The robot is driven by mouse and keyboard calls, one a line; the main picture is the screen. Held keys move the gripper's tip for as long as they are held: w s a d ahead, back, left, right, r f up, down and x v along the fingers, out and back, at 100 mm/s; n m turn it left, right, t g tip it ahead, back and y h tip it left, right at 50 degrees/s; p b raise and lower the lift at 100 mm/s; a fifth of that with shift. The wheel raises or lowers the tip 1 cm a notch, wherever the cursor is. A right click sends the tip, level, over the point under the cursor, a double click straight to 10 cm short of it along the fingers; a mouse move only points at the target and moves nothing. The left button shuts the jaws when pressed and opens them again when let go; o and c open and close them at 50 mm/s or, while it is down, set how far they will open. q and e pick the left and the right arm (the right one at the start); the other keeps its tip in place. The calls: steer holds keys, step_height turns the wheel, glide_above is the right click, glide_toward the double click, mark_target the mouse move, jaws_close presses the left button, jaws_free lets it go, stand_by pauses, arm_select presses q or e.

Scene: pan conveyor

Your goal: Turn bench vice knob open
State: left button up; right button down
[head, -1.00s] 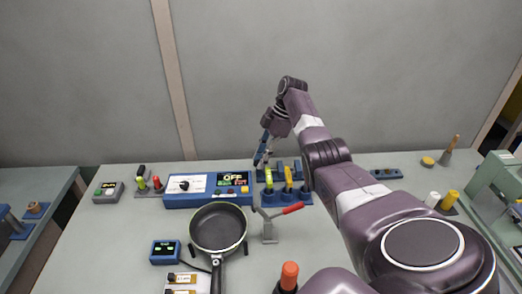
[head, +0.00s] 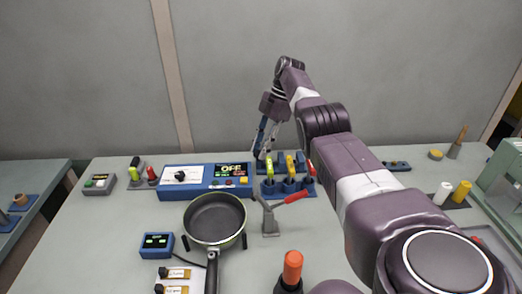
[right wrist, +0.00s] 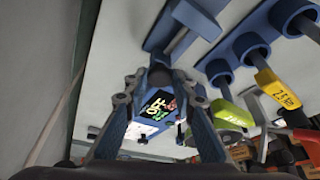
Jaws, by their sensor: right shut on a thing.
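The blue bench vice (right wrist: 182,22) shows at the top of the right wrist view, with its bar running down toward my fingers. My right gripper (head: 262,154) reaches down to the back of the bench in the head view. In the right wrist view my right gripper (right wrist: 158,80) has its two fingertips on either side of the small dark-blue vice knob (right wrist: 159,72) and is shut on it. The fingers partly hide the knob. In the head view the vice is mostly hidden behind the gripper and tool holders. My left gripper is not in view.
A blue control box (head: 205,190) reading OFF stands left of the gripper. Tool holders with yellow, green and red handles (head: 289,168) stand close on its right. A black pan (head: 215,217), a red-handled tool (head: 292,196) and an orange-topped tool (head: 292,267) are nearer.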

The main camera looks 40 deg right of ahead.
steer(key=shift+w, duration=0.1)
steer(key=c, duration=1.6)
jaws_free()
step_height(320, 180, up, 10)
